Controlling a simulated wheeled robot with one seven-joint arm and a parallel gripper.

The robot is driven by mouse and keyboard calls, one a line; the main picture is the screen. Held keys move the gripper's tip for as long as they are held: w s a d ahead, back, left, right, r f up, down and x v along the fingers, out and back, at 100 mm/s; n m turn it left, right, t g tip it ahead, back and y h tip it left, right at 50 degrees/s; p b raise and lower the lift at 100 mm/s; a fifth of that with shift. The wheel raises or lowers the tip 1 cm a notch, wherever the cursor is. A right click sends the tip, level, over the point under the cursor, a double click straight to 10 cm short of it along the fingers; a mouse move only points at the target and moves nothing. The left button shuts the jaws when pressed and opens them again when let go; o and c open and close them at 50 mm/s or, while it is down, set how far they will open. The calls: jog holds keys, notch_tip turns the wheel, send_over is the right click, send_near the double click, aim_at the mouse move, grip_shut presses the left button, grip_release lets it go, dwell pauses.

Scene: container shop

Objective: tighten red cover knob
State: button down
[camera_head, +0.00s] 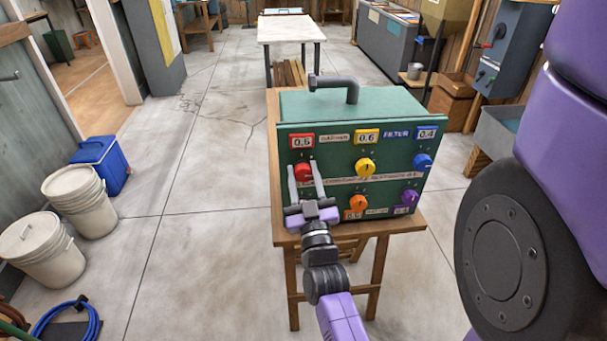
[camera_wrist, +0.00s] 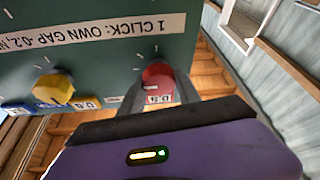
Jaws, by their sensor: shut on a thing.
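The red cover knob (camera_head: 304,172) is at the upper left of the front panel of a green box (camera_head: 345,150). It also shows in the wrist view (camera_wrist: 158,76), below a label strip. My gripper (camera_head: 305,180) reaches the panel from the front, with one finger on each side of the red knob. It is shut on the knob. A red tag reading 0.5 (camera_head: 302,141) sits above the knob.
Yellow (camera_head: 365,167), blue (camera_head: 422,163), orange (camera_head: 357,204) and purple (camera_head: 410,198) knobs share the panel. The box stands on a small wooden table (camera_head: 274,150). White buckets (camera_head: 80,200) and a blue cooler (camera_head: 103,165) stand at left. The floor between is clear.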

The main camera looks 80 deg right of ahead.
jog(key=shift+m, duration=0.3)
jog(key=m+g+p, duration=0.1)
jog(key=m+g, duration=0.1)
jog(key=m, duration=0.1)
jog(key=m+g+h+p, duration=0.1)
jog(key=m+g+p, duration=0.1)
jog(key=m, duration=0.2)
jog(key=shift+r, duration=0.15)
jog(key=shift+s+m+g+p, duration=0.1)
jog(key=shift+m+g+p, duration=0.95)
jog(key=shift+m, duration=1.25)
jog(key=shift+m+g+h, duration=0.3)
jog(key=shift+g, duration=0.05)
jog(key=c, duration=0.9)
grip_release()
jog(key=shift+o, duration=0.2)
jog(key=shift+f, duration=0.2)
